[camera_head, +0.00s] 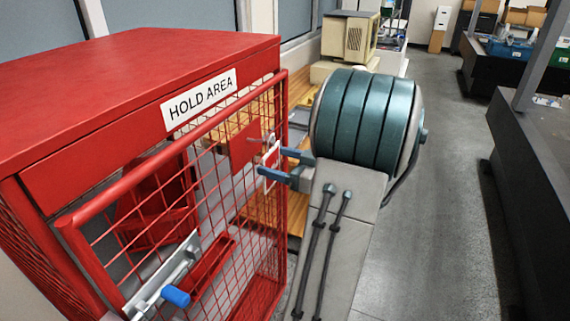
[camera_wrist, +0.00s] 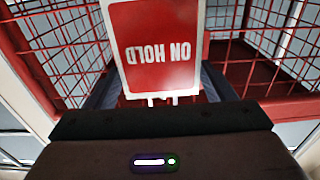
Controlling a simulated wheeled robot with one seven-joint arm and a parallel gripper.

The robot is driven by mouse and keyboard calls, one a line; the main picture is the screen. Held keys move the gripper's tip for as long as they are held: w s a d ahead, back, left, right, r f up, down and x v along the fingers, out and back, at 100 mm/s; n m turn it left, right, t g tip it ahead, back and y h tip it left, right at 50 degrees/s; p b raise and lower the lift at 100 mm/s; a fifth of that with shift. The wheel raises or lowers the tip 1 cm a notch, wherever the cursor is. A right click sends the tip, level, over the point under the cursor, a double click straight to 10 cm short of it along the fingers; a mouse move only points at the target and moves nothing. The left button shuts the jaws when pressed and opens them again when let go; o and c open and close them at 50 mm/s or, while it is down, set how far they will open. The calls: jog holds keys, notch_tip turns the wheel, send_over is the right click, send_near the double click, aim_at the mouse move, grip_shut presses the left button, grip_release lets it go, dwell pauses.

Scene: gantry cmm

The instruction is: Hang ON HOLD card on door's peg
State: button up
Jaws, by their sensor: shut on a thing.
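The ON HOLD card (camera_wrist: 155,45) is red with a white border and white text, upside down in the wrist view. In the head view the card (camera_head: 268,164) is seen nearly edge-on at the door's mesh. My gripper (camera_head: 275,163) has its blue fingers shut on the card, and they flank it in the wrist view. The red mesh door (camera_head: 180,142) carries a red plate (camera_head: 243,150) with a small metal peg (camera_head: 268,139) just above the card. Whether the card touches the peg cannot be told.
The red cage bears a HOLD AREA sign (camera_head: 199,99). A latch with a blue handle (camera_head: 175,296) sits low on the door. The grey floor (camera_head: 440,180) at right is clear.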

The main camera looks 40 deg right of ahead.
aim_at(273, 167)
jog(key=shift+b+x, duration=0.4)
jog(key=shift+x, duration=1.4)
jog(key=shift+w+a+f, duration=0.2)
jog(key=shift+w+f, duration=0.3)
jog(key=shift+f, duration=0.2)
jog(key=shift+f, duration=0.3)
jog(key=o, duration=1.1)
jog(key=shift+c, duration=0.7)
jog(key=shift+r, duration=0.1)
jog(key=shift+s, duration=0.1)
jog(key=f+v, duration=0.1)
jog(key=v, duration=0.7)
jog(key=shift+s+f+b, duration=0.15)
jog(key=shift+f+b, duration=0.05)
jog(key=shift+b, duration=0.1)
jog(key=shift+d, duration=0.15)
